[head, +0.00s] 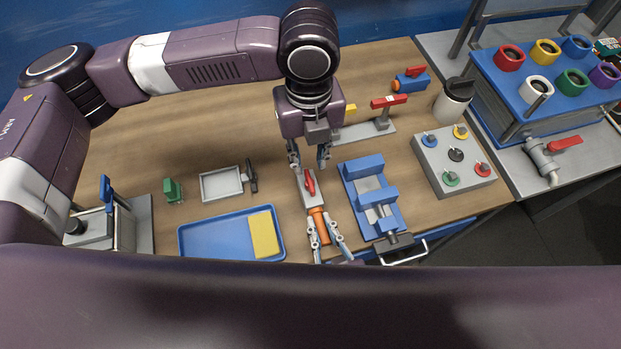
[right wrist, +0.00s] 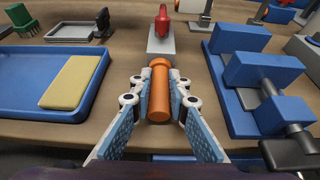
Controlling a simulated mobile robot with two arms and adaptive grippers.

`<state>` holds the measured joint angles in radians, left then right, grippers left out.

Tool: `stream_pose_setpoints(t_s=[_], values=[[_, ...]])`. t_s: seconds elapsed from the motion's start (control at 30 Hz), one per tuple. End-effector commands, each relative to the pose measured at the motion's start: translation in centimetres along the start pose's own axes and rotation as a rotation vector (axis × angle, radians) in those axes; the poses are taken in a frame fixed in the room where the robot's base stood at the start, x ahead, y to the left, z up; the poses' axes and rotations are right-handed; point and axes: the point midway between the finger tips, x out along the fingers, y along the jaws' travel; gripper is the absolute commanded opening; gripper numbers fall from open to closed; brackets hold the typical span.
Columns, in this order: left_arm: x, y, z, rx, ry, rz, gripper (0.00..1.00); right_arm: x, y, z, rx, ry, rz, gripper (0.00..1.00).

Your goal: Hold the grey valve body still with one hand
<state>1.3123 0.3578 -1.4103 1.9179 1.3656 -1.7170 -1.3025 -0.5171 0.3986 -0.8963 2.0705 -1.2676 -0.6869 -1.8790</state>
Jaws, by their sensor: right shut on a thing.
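The grey valve body (head: 313,198) with a red handle (head: 310,182) lies on the wooden table, below my left gripper in the head view. It also shows in the right wrist view as a grey block (right wrist: 160,44). An orange cylinder (head: 319,224) lies in line with its near end; whether they are joined is unclear. My left gripper (head: 309,160) is open, its fingers spread apart at the valve body's far end. My right gripper (head: 326,235) is shut on the orange cylinder, which lies between its fingertips in the right wrist view (right wrist: 160,92).
A blue tray (head: 205,238) with a yellow block (head: 264,235) lies to the left. A blue vise (head: 361,168) stands close to the right. A small grey tray (head: 219,184) and a panel with coloured knobs (head: 446,150) stand farther out.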

Motion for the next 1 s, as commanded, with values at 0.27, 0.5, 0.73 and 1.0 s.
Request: stream_pose_setpoints(t_s=[0.27,0.5,0.73,1.0], values=[[4.2,0.0,0.0,-0.002,0.001,0.0,0.25,0.0,0.0,0.0,0.0,0.0,0.001,0.0],[6.7,0.0,0.0,-0.002,0.001,0.0,0.25,0.0,0.0,0.0,0.001,0.0,0.001,0.0],[7.5,0.0,0.0,-0.001,0.0,-0.002,0.25,0.0,0.0,0.0,0.0,0.0,0.001,0.0],[7.5,0.0,0.0,-0.001,0.0,-0.002,0.19,0.0,0.0,0.0,0.001,0.0,0.001,0.0]])
